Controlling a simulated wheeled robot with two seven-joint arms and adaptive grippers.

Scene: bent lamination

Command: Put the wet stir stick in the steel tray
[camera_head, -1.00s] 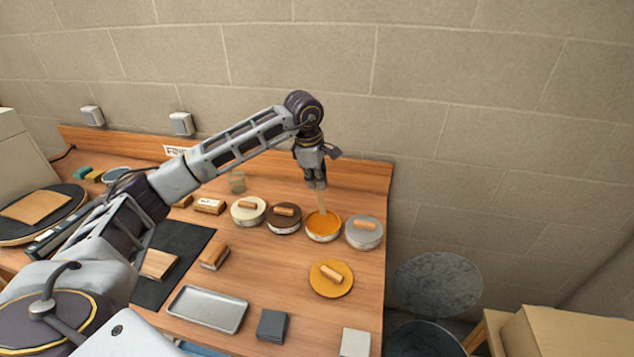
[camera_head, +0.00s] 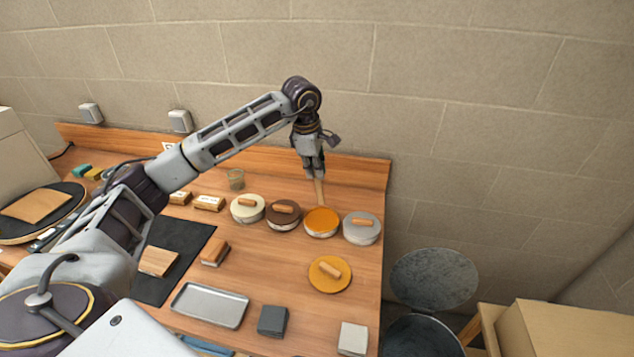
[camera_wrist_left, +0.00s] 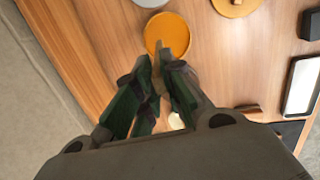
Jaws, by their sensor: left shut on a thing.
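My left gripper (camera_head: 314,171) is shut on a wooden stir stick (camera_head: 319,190), which hangs down nearly upright over the open pot of orange liquid (camera_head: 321,222). The stick's lower end is at or just above the pot's back edge; I cannot tell if it touches. In the left wrist view the stick (camera_wrist_left: 158,55) points from between the fingers (camera_wrist_left: 157,82) toward the orange pot (camera_wrist_left: 168,33). The empty steel tray (camera_head: 209,306) lies at the front of the bench. My right gripper is out of view.
An orange lid (camera_head: 330,274) lies in front of the pot. A wooden block (camera_head: 215,252) and a dark block (camera_head: 272,321) lie near the tray.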

